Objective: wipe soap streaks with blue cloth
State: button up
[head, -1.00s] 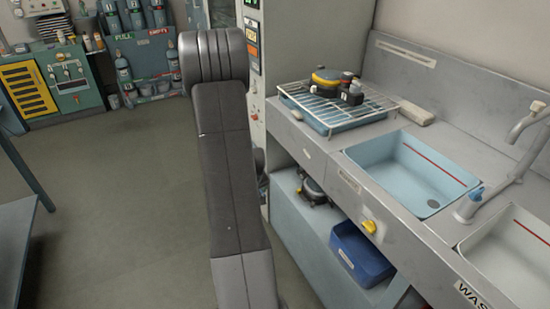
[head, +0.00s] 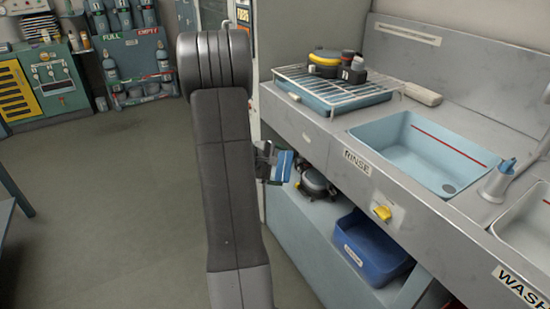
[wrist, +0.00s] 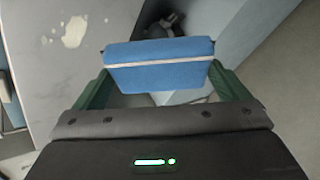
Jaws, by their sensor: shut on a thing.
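My gripper (wrist: 158,85) is shut on the blue cloth (wrist: 158,72), a folded pad with a pale stripe, held between its green fingers. In the head view the blue cloth (head: 282,165) shows just right of my dark arm, in front of the counter's near edge; my gripper (head: 268,163) is partly hidden by the arm. In the wrist view, whitish patches (wrist: 75,31) that look like soap mark the grey surface, left of and apart from the cloth. I cannot make out streaks in the head view.
The metal counter (head: 310,128) carries a wire rack (head: 345,85) with breathing gear and a pale block (head: 422,94). The blue rinse basin (head: 425,150) and a tap (head: 497,182) stand at right. A blue bin (head: 372,250) sits on the lower shelf. The floor at left is clear.

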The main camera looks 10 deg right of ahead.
jog(key=w+r+n+t+h+b, duration=0.1)
jog(key=w+t+b, duration=0.1)
jog(key=w+r+n+t+h+b, duration=0.1)
jog(key=w+r+n+b, duration=0.1)
jog(key=shift+w+d+r+t+h+b, duration=0.2)
jog(key=shift+r+t+h+b, duration=0.1)
jog(key=shift+t+h+b, duration=0.1)
jog(key=shift+n+t, duration=0.4)
jog(key=shift+n, duration=0.1)
jog(key=w+d, duration=0.1)
jog(key=d, duration=0.2)
jog(key=w+d+r+p, duration=0.1)
jog(key=d, duration=0.1)
jog(key=shift+w, duration=0.3)
jog(key=shift+w+d+b, duration=0.3)
jog(key=shift+d+b, duration=0.25)
jog(key=shift+d, duration=0.4)
jog(key=s+b, duration=0.2)
jog(key=shift+s+d+f+b, duration=0.1)
jog(key=shift+d+f+b, duration=0.1)
jog(key=shift+d+b, duration=0.15)
jog(key=shift+s+d+r+b, duration=0.15)
jog(key=shift+s+d+b, duration=0.1)
jog(key=shift+s+b, duration=0.5)
